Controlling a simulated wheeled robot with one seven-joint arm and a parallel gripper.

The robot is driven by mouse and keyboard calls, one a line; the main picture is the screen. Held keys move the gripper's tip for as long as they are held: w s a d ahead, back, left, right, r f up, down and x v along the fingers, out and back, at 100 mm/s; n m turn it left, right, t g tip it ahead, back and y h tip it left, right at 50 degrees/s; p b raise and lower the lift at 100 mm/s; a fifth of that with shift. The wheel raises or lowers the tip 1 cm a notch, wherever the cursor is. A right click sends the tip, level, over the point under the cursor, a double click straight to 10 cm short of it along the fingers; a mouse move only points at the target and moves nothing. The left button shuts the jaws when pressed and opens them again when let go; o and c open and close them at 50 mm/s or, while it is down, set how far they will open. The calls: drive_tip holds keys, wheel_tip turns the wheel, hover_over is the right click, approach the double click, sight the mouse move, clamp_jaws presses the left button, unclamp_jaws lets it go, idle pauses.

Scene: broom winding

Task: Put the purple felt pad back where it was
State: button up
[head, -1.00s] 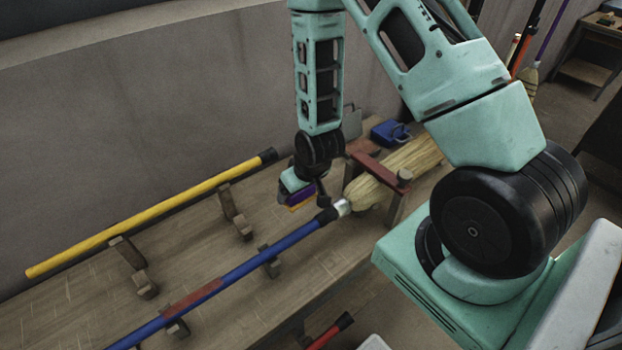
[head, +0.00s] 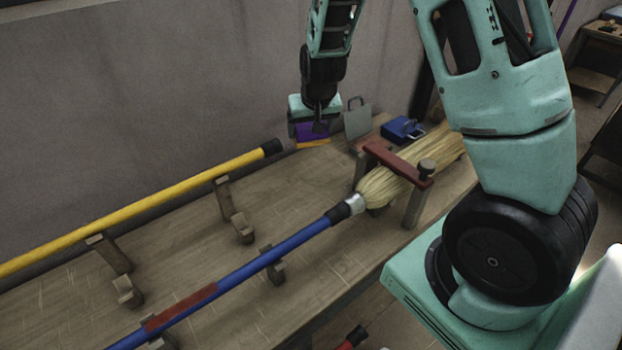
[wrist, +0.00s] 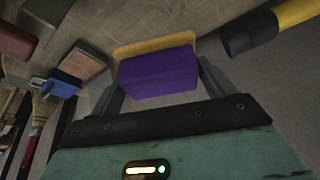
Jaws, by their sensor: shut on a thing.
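The purple felt pad (head: 310,132) is a purple block with an orange-yellow layer along its lower side. My gripper (head: 313,133) is shut on it above the back of the bench, near the wall. In the wrist view the pad (wrist: 158,73) sits between the two fingers of my gripper (wrist: 160,82), its yellow layer on the far side. I cannot tell whether the pad touches the bench top.
A yellow pole (head: 150,207) with a black end lies left of the pad on wooden rests. A blue broom (head: 250,260) runs through a red-topped clamp (head: 398,164). A grey handled block (head: 357,120) and a blue one (head: 402,129) stand right of the pad.

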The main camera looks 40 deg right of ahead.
wheel_tip(320, 180, down, 15)
drive_tip(key=shift+f+p, duration=0.1)
drive_tip(key=shift+p, duration=0.7)
drive_tip(key=shift+f, duration=0.1)
drive_tip(key=o, duration=0.5)
drive_tip(key=shift+f, duration=0.1)
drive_tip(key=o, duration=0.4)
drive_tip(key=shift+r, duration=0.2)
